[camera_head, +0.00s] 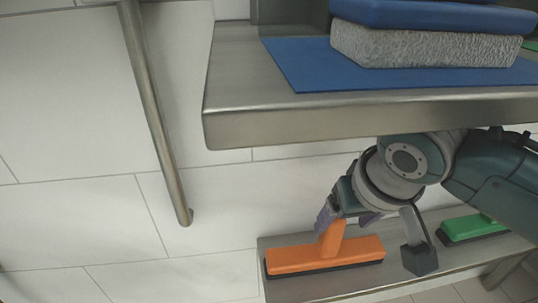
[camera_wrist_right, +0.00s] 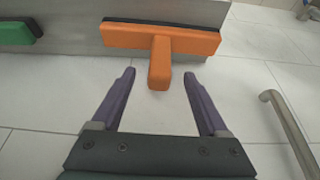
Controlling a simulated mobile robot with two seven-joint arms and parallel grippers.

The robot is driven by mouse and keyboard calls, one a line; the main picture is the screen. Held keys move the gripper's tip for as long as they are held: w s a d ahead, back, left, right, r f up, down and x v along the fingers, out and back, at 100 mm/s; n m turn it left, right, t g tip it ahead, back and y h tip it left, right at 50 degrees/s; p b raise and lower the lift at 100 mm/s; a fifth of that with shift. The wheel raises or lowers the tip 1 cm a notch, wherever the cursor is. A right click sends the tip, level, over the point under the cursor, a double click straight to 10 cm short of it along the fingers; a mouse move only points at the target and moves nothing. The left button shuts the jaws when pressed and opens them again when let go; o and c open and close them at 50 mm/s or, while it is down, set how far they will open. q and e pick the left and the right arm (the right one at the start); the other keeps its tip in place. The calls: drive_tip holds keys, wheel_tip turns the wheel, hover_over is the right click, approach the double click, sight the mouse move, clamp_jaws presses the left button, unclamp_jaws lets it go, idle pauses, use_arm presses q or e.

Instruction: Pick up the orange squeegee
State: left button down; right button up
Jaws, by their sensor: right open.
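The orange squeegee (camera_head: 310,257) lies on the lower metal shelf in the head view, with its short handle pointing up toward my right gripper. It also shows in the right wrist view (camera_wrist_right: 161,40), its wide head across the top and its handle (camera_wrist_right: 159,66) pointing toward the gripper. My right gripper (camera_head: 345,222) is at the handle in the head view. In the right wrist view the purple fingers (camera_wrist_right: 159,77) are open, one on each side of the handle's end, with clear gaps. Nothing is held. My left gripper is not in view.
A green squeegee (camera_head: 470,228) lies on the lower shelf (camera_head: 400,277) to the right. The upper metal shelf (camera_head: 330,119) overhangs my right arm and carries a blue mat (camera_head: 300,66) and sponge-like blocks (camera_head: 425,46). A metal rail (camera_head: 150,95) runs along the tiled wall at left.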

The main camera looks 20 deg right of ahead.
sight(335, 225)
drive_tip(key=shift+w+d, duration=0.1)
drive_tip(key=shift+w, duration=0.2)
drive_tip(key=b+x, duration=0.3)
drive_tip(key=x, duration=0.2)
drive_tip(key=shift+w, duration=0.15)
clamp_jaws()
idle(0.4)
